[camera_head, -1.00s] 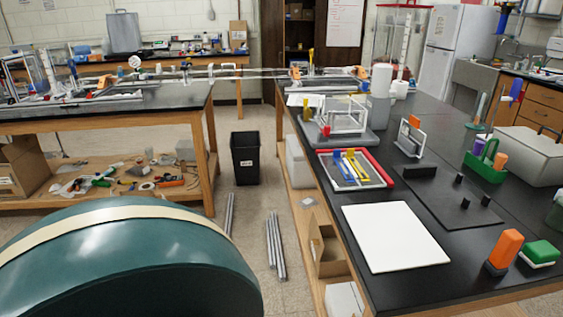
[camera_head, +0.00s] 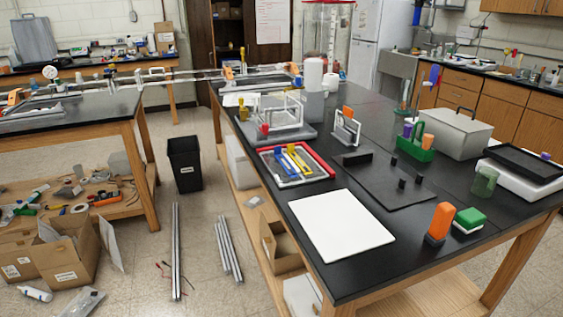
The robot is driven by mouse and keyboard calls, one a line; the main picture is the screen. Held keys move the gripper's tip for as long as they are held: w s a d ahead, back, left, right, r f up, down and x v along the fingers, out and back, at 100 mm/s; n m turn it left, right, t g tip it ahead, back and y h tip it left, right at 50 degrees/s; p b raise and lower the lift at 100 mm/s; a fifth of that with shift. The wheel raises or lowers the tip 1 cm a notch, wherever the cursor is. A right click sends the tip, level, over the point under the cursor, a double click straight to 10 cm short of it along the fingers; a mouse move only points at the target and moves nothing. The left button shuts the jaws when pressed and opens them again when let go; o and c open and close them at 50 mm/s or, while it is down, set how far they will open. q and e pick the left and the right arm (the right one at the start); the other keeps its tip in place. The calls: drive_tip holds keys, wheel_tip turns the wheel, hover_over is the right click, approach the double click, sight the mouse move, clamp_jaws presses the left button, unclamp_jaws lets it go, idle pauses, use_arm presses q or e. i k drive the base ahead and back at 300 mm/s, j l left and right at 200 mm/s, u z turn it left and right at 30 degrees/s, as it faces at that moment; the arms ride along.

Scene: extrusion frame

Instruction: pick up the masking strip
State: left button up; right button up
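I cannot make out for certain which thing is the masking strip. A red-and-white tray (camera_head: 322,165) on the black-topped right bench holds blue and yellow strip-like pieces (camera_head: 294,158); they are too small to name surely. A plain white flat board (camera_head: 340,224) lies in front of the tray, near the bench's left edge. Neither of my grippers is in view.
The bench (camera_head: 420,235) also bears a dark plate with small black blocks (camera_head: 385,185), an orange-topped block (camera_head: 440,221), a green block (camera_head: 469,219) and a green caddy (camera_head: 416,152). A black bin (camera_head: 185,163), metal bars (camera_head: 176,250) and cardboard boxes (camera_head: 70,255) stand or lie on the floor.

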sight(289, 168)
drive_tip(key=i+j+z, duration=0.1)
drive_tip(key=z, duration=0.95)
drive_tip(key=i+j+z, duration=0.1)
drive_tip(key=j+z, duration=0.65)
drive_tip(key=j, duration=0.25)
drive_tip(key=j+z, duration=0.35)
drive_tip(key=j, duration=0.7)
drive_tip(key=k+j, duration=0.1)
drive_tip(key=j, duration=0.4)
drive_tip(key=k+j+z, duration=0.1)
drive_tip(key=j, duration=0.45)
